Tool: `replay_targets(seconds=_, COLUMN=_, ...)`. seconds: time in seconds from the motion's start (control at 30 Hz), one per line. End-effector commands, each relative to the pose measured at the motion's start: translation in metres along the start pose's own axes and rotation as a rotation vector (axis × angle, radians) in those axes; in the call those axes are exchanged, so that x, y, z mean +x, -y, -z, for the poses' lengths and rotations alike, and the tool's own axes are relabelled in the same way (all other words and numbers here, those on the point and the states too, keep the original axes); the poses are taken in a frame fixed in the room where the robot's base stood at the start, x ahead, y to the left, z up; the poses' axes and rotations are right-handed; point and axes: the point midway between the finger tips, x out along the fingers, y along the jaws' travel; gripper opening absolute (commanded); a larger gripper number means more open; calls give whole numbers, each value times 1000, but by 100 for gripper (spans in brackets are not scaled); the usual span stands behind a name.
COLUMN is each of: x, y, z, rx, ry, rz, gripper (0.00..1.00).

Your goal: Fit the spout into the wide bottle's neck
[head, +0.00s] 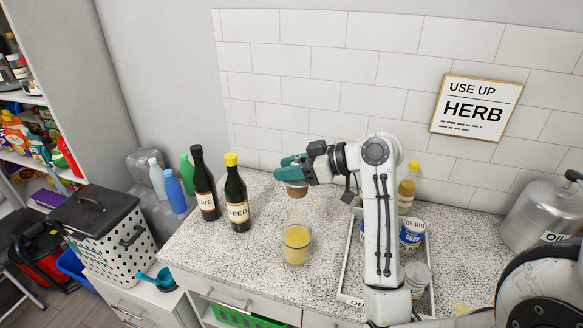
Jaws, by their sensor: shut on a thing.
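The wide bottle (297,243) is clear and stands upright on the speckled counter, with yellow contents in its lower part. My gripper (292,172), with green fingers, is above the bottle and shut on the spout (297,190). Only a brown, cork-like lower part of the spout shows; the fingers hide the rest. The spout is above or at the bottle's neck. I cannot tell from this view whether it touches the neck or sits in it.
Two dark bottles, one with a black top (206,185) and one with a yellow cap (237,197), stand to the left. A tray (351,262) with cans and a yellow-capped bottle (407,188) is on the right, partly behind my arm. The counter's front left is clear.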

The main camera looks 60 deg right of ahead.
Motion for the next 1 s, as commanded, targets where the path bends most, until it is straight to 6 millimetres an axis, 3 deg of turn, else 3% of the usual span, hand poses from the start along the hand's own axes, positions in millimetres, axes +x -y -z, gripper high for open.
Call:
replay_targets(seconds=0.37, x=2, y=0, z=-5, rx=2, ry=0, rz=-1, gripper=6)
replay_targets(seconds=1.0, x=21, y=0, z=-51, rx=2, ry=-1, rz=-2, gripper=6)
